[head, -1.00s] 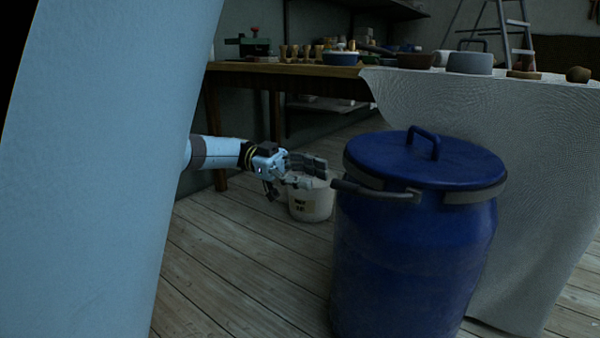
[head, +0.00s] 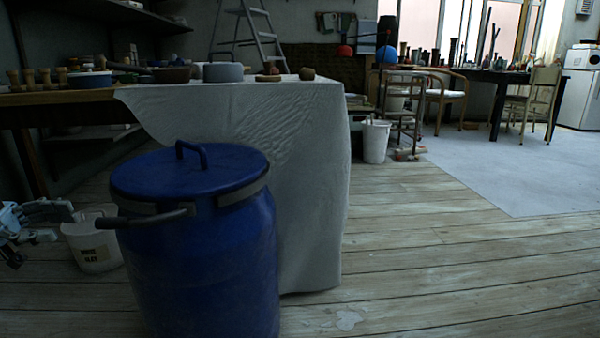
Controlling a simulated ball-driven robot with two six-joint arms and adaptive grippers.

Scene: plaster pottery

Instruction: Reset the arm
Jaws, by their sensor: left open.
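My left gripper (head: 42,222) is at the left edge of the head view, open, with its fingers pointing right. Nothing shows between its fingers. It appears near the dark handle bar (head: 150,219) of the blue barrel (head: 200,270), with a small gap to the bar's end. The barrel stands upright with its blue lid (head: 190,172) on. My right gripper is not in view.
A white labelled bucket (head: 95,250) stands behind the gripper. A cloth-covered table (head: 310,180) is behind the barrel. Another white bucket (head: 376,142), chairs (head: 443,95) and a stepladder (head: 262,45) stand farther back. The wooden floor at right (head: 450,260) is clear.

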